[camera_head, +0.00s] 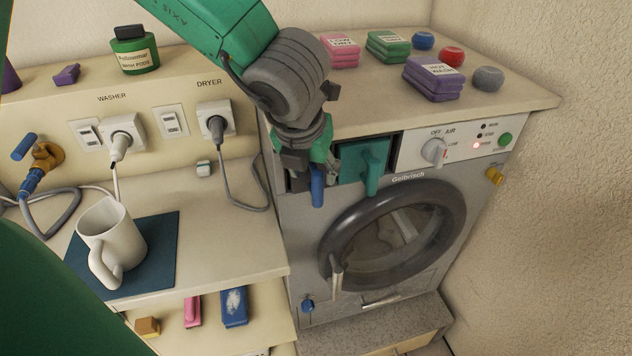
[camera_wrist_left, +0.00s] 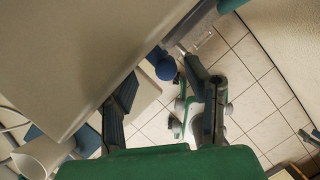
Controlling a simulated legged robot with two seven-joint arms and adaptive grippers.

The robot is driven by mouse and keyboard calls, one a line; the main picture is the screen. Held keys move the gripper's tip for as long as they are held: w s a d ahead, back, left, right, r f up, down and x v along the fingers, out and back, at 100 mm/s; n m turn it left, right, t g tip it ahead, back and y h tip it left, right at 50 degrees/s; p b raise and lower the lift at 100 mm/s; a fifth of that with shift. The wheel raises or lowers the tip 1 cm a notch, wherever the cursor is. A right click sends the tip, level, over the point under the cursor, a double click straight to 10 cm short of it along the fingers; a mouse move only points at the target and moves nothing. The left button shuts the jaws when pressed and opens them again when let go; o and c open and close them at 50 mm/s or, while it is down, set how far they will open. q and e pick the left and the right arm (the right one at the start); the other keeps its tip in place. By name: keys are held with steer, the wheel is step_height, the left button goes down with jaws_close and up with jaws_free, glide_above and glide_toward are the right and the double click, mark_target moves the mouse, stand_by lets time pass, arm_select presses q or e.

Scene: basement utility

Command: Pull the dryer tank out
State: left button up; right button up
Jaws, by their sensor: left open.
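The grey dryer (camera_head: 300,240) stands at the right in the head view. Its upper front has a teal panel (camera_head: 350,165) with a teal upright handle (camera_head: 373,172), and a blue handle (camera_head: 317,187) left of it. I cannot tell which of the two belongs to the tank. My left gripper (camera_head: 312,168) is over the front's upper left corner, around or just above the blue handle and partly hiding it. In the left wrist view the gripper's fingers (camera_wrist_left: 163,76) are spread, with the blue handle (camera_wrist_left: 166,69) between or just beyond their tips; contact is unclear.
The dryer's round door (camera_head: 390,235) is closed. Soap packs (camera_head: 432,80) and several balls lie on top. A white mug (camera_head: 112,240) stands on a blue mat (camera_head: 160,262) at left. A plugged cord (camera_head: 228,175) hangs near the dryer's left side. A wall bounds the right.

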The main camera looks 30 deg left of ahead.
mark_target(321, 189)
arm_select(q)
steer(key=shift+d+x, duration=0.2)
steer(key=shift+x, duration=0.9)
steer(key=shift+w+d+f, duration=0.2)
steer(key=shift+d+f, duration=0.15)
steer(key=shift+f, duration=0.2)
arm_select(e)
steer(key=shift+s+d+f, duration=0.1)
steer(key=shift+d+f, duration=0.35)
steer(key=shift+d, duration=0.05)
arm_select(q)
steer(key=shift+a, duration=0.1)
steer(key=shift+a, duration=0.15)
steer(key=shift+c, duration=1.3)
steer(key=shift+a, duration=0.15)
jaws_close()
steer(key=shift+s+d+b, duration=0.15)
steer(key=shift+d+b, duration=0.15)
steer(key=shift+s+d, duration=0.55)
steer(key=s+d+b, duration=0.2)
steer(key=s+d, duration=0.4)
steer(key=d, duration=0.2)
steer(key=shift+s, duration=0.35)
arm_select(e)
steer(key=shift+a+f, duration=0.2)
steer(key=shift+f, duration=1.05)
